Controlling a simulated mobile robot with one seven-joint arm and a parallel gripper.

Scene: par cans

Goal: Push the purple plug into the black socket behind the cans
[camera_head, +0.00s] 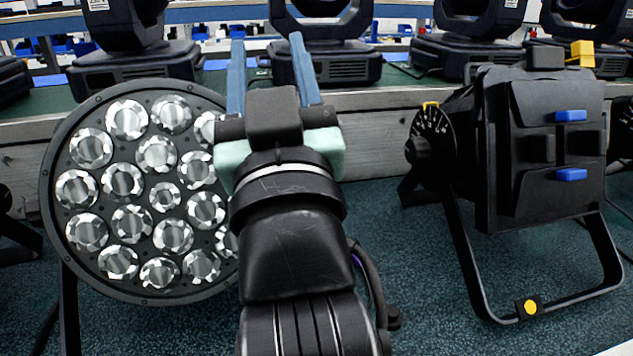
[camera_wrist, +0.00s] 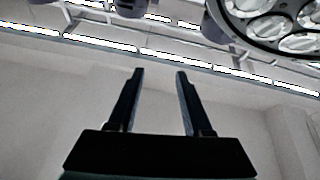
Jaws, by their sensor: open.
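My gripper (camera_head: 267,40) is open and empty, its two blue-grey fingers pointing up and apart, just right of the large round LED can (camera_head: 164,196) in the head view. In the wrist view my gripper (camera_wrist: 159,75) has nothing between its fingers, and the rim and lenses of a can (camera_wrist: 275,25) show at the top right. A second black can (camera_head: 540,150), with blue knobs and a floor bracket, stands at the right. I cannot make out the purple plug or the black socket. A thin purple sliver (camera_head: 359,264) shows beside my arm, too small to identify.
Several black moving-head lights (camera_head: 322,62) stand on a bench (camera_head: 375,101) behind the cans. Blue bins (camera_head: 85,47) are farther back. The right can's bracket (camera_head: 487,315) reaches forward on the floor.

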